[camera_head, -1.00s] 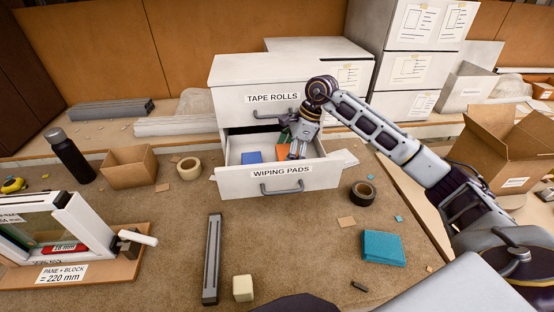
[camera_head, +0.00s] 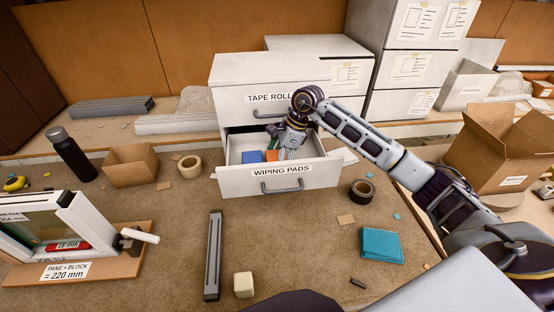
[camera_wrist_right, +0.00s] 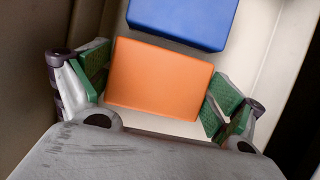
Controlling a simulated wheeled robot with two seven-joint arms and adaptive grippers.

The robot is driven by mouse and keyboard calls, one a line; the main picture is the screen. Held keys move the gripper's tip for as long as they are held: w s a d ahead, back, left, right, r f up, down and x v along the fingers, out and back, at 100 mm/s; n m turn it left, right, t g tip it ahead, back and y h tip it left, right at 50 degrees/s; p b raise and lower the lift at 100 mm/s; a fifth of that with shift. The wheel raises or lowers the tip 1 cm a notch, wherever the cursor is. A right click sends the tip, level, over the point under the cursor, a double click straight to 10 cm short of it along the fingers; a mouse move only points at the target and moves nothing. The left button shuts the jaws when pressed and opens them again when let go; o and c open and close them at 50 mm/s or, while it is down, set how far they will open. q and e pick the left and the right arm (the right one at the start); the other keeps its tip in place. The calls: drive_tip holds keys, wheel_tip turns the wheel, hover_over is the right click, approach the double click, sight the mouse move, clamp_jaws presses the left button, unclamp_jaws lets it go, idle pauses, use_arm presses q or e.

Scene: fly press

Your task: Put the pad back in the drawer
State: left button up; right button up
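An orange pad (camera_wrist_right: 160,78) lies flat in the open drawer labelled WIPING PADS (camera_head: 281,183). In the head view only the left part of the orange pad (camera_head: 271,156) shows. A blue pad (camera_wrist_right: 180,18) lies close beside it; it also shows in the head view (camera_head: 252,157). My right gripper (camera_head: 283,153) reaches down into the drawer. In the right wrist view its green-padded fingers (camera_wrist_right: 160,92) stand at both sides of the orange pad, looking spread with slim gaps. My left gripper is not in view.
A teal pad stack (camera_head: 382,246), a black tape roll (camera_head: 361,192) and a pale tape roll (camera_head: 189,168) lie on the bench. The TAPE ROLLS drawer (camera_head: 240,98) above is shut. A framed pane fixture (camera_head: 75,228) stands left. Bench room is free before the drawer.

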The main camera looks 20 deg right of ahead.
drive_tip(key=shift+r, duration=0.15)
idle(0.4)
drive_tip(key=b+v, duration=0.1)
drive_tip(key=v, duration=0.3)
drive_tip(key=shift+d+r, duration=0.2)
drive_tip(key=shift+r, duration=0.1)
drive_tip(key=s+d+b, duration=0.1)
drive_tip(key=d, duration=0.2)
drive_tip(key=d+b, duration=0.1)
drive_tip(key=d, duration=0.3)
drive_tip(key=s+d+b, duration=0.1)
drive_tip(key=d, duration=0.2)
drive_tip(key=shift+s+d+b, duration=0.3)
drive_tip(key=shift+s+b, duration=0.1)
drive_tip(key=shift+s+d+r, duration=0.15)
drive_tip(key=shift+s+d, duration=0.05)
drive_tip(key=shift+d, duration=0.35)
drive_tip(key=shift+c, duration=0.3)
